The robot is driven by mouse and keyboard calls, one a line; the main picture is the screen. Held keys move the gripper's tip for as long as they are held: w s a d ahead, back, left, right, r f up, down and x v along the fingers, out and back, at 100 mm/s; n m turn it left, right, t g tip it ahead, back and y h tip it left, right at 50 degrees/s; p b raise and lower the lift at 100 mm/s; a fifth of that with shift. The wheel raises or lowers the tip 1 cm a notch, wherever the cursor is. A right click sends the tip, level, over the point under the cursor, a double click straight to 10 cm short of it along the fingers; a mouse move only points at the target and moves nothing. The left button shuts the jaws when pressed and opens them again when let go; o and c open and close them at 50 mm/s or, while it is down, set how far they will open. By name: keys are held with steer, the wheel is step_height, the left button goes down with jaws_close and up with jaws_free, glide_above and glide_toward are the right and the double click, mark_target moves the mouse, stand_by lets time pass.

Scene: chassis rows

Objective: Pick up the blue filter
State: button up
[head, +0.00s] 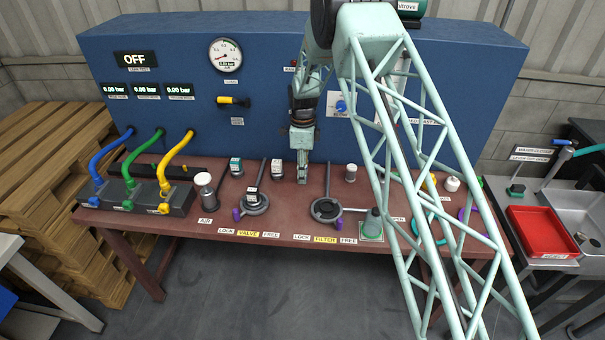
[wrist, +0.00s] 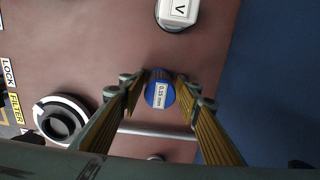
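The blue filter (wrist: 160,93) is a short blue cylinder with a white "0.15 mm" label, standing on the red-brown bench in the wrist view. My gripper (wrist: 160,97) has its two fingers apart, one on each side of the filter. Narrow gaps seem to show between the fingers and the filter, but I cannot tell how far the tips reach down beside it. In the head view my gripper (head: 302,180) points straight down at the back middle of the bench, and the filter is hidden there.
A white block marked V (wrist: 178,12) stands close to the filter. A ring-shaped housing (head: 326,210) with a long rod lies to the right of my gripper in the head view. The blue panel (head: 270,120) rises behind. A red tray (head: 541,230) is far right.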

steer(key=c, duration=0.6)
steer(key=shift+r, duration=0.1)
steer(key=shift+r, duration=4.9)
steer(key=shift+s+p, duration=0.2)
steer(key=shift+p, duration=0.1)
